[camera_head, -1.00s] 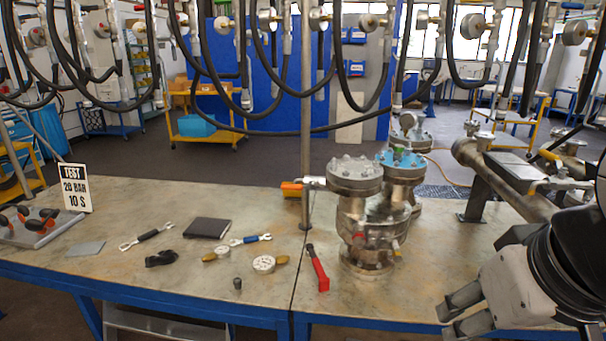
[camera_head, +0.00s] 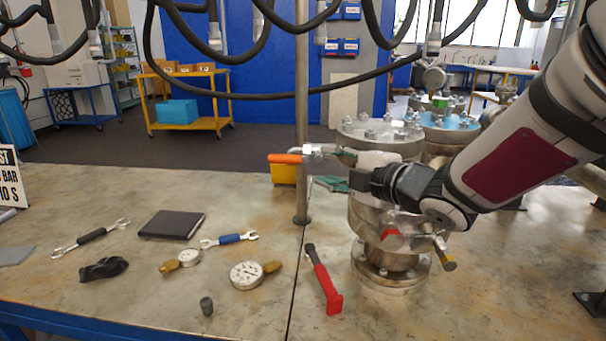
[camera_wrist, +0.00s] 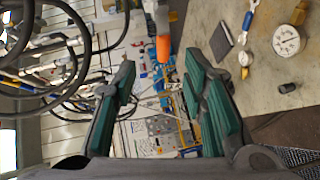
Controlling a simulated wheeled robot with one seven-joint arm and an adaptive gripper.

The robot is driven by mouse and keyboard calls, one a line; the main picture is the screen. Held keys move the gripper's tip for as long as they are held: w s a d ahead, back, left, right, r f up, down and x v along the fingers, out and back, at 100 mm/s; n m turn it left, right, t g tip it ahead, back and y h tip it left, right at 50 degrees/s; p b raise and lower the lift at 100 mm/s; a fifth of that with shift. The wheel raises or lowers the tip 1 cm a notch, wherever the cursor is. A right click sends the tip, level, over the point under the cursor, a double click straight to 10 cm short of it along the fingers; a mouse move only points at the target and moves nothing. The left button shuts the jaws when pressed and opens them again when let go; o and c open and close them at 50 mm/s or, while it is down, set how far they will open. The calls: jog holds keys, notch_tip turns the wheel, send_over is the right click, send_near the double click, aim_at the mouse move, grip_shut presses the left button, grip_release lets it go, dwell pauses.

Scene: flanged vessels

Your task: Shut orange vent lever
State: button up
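The orange vent lever (camera_head: 285,158) points left from a small metal valve (camera_head: 318,151) beside the upright pole, left of the near flanged vessel. It lies roughly level. In the wrist view the orange lever (camera_wrist: 163,49) shows in the gap between my fingers, beyond their tips. My gripper (camera_head: 335,168) is just right of the valve, in front of the vessel's upper part, fingers pointing left. In the wrist view my gripper (camera_wrist: 160,66) is open with nothing held between its green-padded fingers. I cannot tell whether a finger touches the valve.
The near vessel (camera_head: 388,270) stands right of the pole (camera_head: 301,110), with a blue-flanged vessel (camera_head: 450,130) behind. A red-handled tool (camera_head: 326,288), gauges (camera_head: 246,274), wrenches and a black notebook (camera_head: 171,224) lie on the bench. Black hoses (camera_head: 165,110) hang above.

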aim_at(287, 160)
jog(key=shift+n+y, duration=0.6)
jog(key=x, duration=0.5)
jog(key=b+x, duration=0.1)
jog(key=x, duration=0.3)
jog(key=s+f+x, duration=0.1)
jog(key=x, duration=0.4)
jog(key=shift+w+a, duration=0.25)
jog(key=shift+a, duration=0.4)
jog(key=shift+c, duration=0.5)
grip_shut()
